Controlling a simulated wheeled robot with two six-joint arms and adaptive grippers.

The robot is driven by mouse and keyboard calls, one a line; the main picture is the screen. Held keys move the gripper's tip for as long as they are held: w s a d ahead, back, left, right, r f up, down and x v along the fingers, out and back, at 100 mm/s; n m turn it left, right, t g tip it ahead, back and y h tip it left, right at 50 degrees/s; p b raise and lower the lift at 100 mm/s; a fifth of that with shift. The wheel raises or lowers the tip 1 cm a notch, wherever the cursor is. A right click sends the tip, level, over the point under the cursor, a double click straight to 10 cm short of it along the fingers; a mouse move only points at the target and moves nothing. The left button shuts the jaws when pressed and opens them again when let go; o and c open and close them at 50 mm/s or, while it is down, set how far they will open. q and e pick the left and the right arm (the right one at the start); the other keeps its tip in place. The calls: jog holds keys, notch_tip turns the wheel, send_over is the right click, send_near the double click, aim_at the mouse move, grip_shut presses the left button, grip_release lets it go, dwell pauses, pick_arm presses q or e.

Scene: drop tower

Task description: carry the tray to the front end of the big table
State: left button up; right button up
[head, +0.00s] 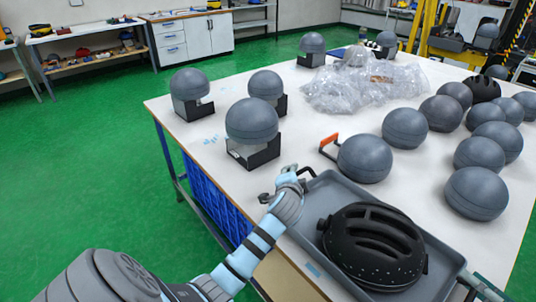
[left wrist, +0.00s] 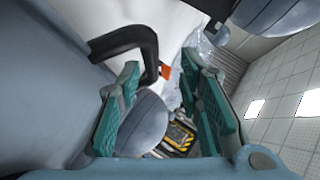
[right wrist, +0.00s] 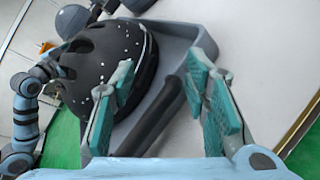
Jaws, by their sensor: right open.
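The grey tray (head: 330,192) lies on the big white table (head: 215,135) near its edge, with a black vented helmet (head: 373,245) in it. My left gripper (head: 288,178) is at the tray's far-left end. In the left wrist view its fingers (left wrist: 160,70) are apart, with a black curved handle (left wrist: 147,42) close by them; I see no grip on it. In the right wrist view my right gripper (right wrist: 162,72) is open at the tray's other end. The dark bar handle (right wrist: 158,117) of the tray shows between its fingers, and the helmet (right wrist: 110,60) lies beyond.
A grey ball-shaped headform (head: 364,158) stands just beyond the tray beside an orange-handled item (head: 329,143). Several more headforms (head: 476,193) crowd the right side. Headforms on black stands (head: 252,120) and clear plastic wrap (head: 350,82) are farther back. Green floor (head: 85,160) lies open to the left.

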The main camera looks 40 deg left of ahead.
jog(key=shift+d, duration=0.15)
pick_arm(q)
jog(key=v, duration=1.2)
pick_arm(e)
jog(key=v, duration=1.2)
pick_arm(q)
jog(key=shift+a, duration=0.1)
